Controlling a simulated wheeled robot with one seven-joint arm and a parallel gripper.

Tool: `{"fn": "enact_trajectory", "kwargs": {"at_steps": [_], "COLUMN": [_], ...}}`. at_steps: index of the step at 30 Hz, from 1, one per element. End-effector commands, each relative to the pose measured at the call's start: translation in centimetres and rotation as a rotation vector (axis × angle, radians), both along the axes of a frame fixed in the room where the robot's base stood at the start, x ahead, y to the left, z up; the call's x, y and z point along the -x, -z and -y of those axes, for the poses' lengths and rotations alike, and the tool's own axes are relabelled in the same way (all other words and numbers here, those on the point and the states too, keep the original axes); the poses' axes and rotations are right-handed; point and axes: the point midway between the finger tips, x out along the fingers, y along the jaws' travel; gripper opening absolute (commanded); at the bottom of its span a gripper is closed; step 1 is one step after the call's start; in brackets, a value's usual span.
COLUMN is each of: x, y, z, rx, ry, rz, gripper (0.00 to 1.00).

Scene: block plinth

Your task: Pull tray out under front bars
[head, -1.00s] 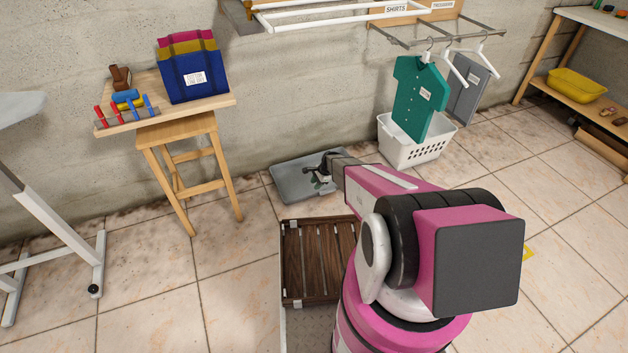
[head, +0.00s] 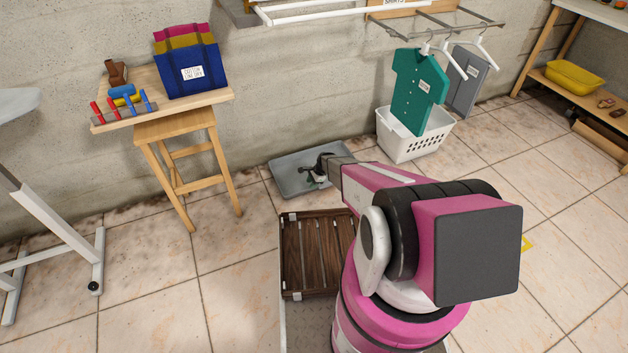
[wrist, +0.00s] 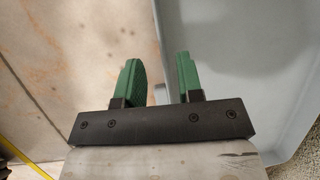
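A grey shallow tray (head: 288,182) lies on the floor against the wall, and it fills the right side of the wrist view (wrist: 225,60). My gripper (head: 317,175) is over the tray's right part in the head view. In the wrist view my gripper (wrist: 160,80) has two green fingers standing apart. The tray's left rim runs down the picture between them. I cannot tell whether the fingers touch the rim. White bars (head: 345,12) of a wall rack show at the top of the head view.
A wooden slatted platform (head: 312,255) stands in front of the tray. A wooden stool (head: 180,140) with a bag and tools is left. A white basket (head: 410,140) stands right, by hanging garments. The floor between stool and platform is clear.

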Motion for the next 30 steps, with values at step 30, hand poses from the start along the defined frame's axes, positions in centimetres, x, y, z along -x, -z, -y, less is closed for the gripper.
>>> {"fn": "enact_trajectory", "kwargs": {"at_steps": [30], "x": [0.0], "y": [6.2], "z": [-2.7], "rx": [0.001], "ry": [0.000], "rz": [0.002], "gripper": [0.00]}}
